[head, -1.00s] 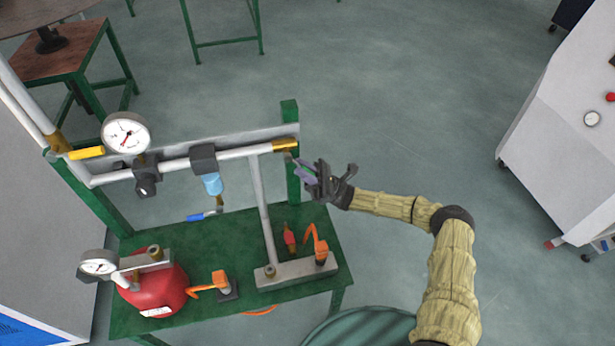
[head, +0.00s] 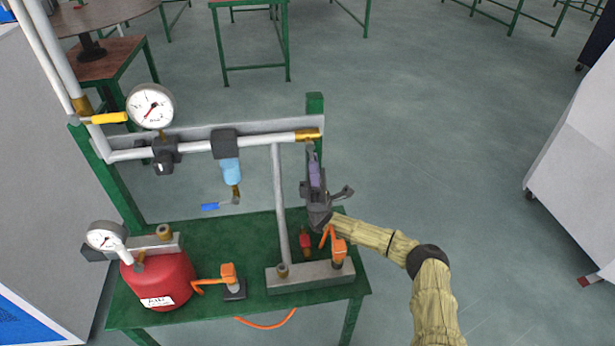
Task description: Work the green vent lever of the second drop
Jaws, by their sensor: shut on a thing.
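My gripper (head: 316,178) is at the right end of the horizontal pipe (head: 267,141), just below its brass end fitting (head: 308,134). Its purple-grey fingers point up at the fitting and are shut on what sits there, in the place of the green vent lever. The lever itself is hidden by the fingers, and its angle cannot be made out.
A blue-handled valve (head: 212,206) hangs below the blue filter (head: 231,171) to the left. A yellow lever (head: 109,118) and a gauge (head: 151,106) are further left. The green bench (head: 215,258) carries a red tank (head: 160,280) and orange-handled valves (head: 228,273). Open floor lies right.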

